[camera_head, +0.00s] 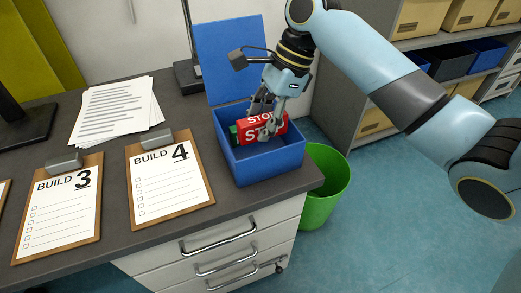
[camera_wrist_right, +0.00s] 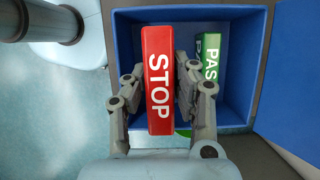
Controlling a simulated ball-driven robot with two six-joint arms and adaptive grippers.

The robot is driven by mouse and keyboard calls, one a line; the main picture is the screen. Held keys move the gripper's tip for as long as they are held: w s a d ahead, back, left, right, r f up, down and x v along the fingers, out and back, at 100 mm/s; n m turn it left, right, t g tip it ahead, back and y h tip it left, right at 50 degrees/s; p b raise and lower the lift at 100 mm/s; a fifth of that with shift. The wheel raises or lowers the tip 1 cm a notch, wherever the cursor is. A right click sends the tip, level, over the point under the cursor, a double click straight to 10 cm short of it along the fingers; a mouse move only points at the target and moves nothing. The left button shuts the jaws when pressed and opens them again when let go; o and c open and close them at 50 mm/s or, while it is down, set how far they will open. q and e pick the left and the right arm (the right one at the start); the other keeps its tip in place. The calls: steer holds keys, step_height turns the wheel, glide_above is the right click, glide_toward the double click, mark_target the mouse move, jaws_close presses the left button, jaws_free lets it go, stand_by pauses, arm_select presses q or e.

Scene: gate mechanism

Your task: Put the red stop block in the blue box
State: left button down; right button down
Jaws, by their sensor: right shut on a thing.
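The red stop block (camera_head: 260,124) has white STOP lettering and is at the opening of the blue box (camera_head: 268,169) in the head view. My right gripper (camera_head: 266,112) is shut on it, with a finger on each side. In the right wrist view the red stop block (camera_wrist_right: 158,75) lies between the fingers, over the box interior (camera_wrist_right: 129,47). I cannot tell whether it touches the box floor. A green block (camera_wrist_right: 212,62) with PAS showing lies inside the box, partly hidden by the right finger. My left gripper is not in view.
The box's blue lid (camera_head: 228,55) stands open at the back. Clipboards marked BUILD 3 (camera_head: 62,205) and BUILD 4 (camera_head: 168,190) lie left of the box. A green bin (camera_head: 325,188) stands on the floor beside the desk.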

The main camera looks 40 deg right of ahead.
step_height(320, 180, down, 4)
steer(key=shift+a+f+b, duration=0.1)
steer(key=shift+f+b, duration=0.05)
steer(key=shift+b, duration=0.35)
step_height(320, 180, down, 3)
steer(key=shift+f+b, duration=0.1)
steer(key=shift+b, duration=0.4)
steer(key=c, duration=1.4)
jaws_free()
steer(key=shift+o, duration=0.2)
